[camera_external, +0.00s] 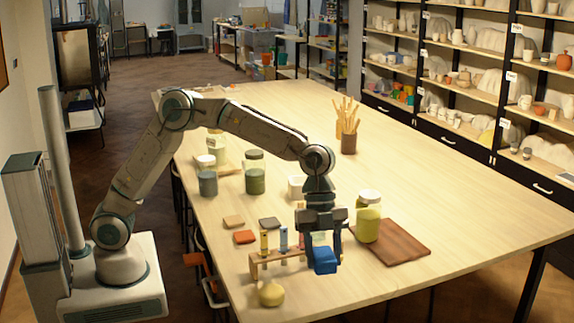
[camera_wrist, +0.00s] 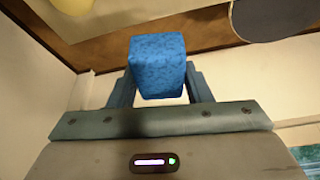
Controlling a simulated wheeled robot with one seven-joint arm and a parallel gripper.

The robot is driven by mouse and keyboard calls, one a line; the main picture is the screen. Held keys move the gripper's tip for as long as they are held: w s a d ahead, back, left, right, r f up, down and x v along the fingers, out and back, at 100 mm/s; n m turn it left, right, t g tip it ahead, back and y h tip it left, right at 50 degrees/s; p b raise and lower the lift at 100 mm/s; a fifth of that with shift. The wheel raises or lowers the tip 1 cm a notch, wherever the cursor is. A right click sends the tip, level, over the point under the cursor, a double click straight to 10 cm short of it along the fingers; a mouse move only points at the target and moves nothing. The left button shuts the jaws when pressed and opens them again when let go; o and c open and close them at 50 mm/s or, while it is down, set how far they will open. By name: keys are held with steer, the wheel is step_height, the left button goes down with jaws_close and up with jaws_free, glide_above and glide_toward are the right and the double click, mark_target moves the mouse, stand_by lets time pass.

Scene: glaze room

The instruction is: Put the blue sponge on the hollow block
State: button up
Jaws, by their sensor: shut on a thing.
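The blue sponge (camera_external: 325,261) is a small bright blue block. My gripper (camera_external: 321,244) is shut on it, pointing down, near the front part of the long table. In the wrist view the sponge (camera_wrist: 158,66) sits between the two fingers and hides part of what lies beyond it. The sponge appears to be held above the table, just right of a small wooden rack (camera_external: 256,272); the exact height is hard to tell. I cannot pick out the hollow block with certainty in either view.
A brown board (camera_external: 405,246) lies right of my gripper, with a yellow-green jar (camera_external: 368,225) at its left edge. A yellow rounded object (camera_external: 271,294) is near the front edge. Small flat tiles (camera_external: 245,237) lie left. The table's right side is clear.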

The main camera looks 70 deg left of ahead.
steer(key=w+a+r+n+t, duration=0.1)
steer(key=w+a+n, duration=0.3)
steer(key=a, duration=0.3)
steer(key=w+a+r+n+t+y+p, duration=0.1)
steer(key=w+a+n+t, duration=0.2)
steer(key=a, duration=0.5)
steer(key=w+a+n, duration=0.4)
steer(key=w+a, duration=0.2)
steer(key=a, duration=0.1)
steer(key=w+a+r+n+t+y, duration=0.15)
steer(key=a+n, duration=0.35)
steer(key=a, duration=0.6)
steer(key=a+r+n+y, duration=0.2)
steer(key=a+r+n, duration=0.15)
steer(key=a, duration=0.75)
steer(key=p, duration=0.4)
glide_above(301, 188)
steer(key=w+a, duration=0.2)
steer(key=a, duration=0.2)
steer(key=shift+n, duration=0.35)
steer(key=f, duration=0.7)
steer(key=shift+s+d+f, duration=0.15)
steer(key=shift+s+f, duration=0.05)
steer(key=shift+s, duration=0.05)
steer(key=shift+w+f, duration=0.1)
steer(key=shift+f, duration=0.05)
step_height(301, 188, down, 4)
steer(key=shift+p, duration=0.45)
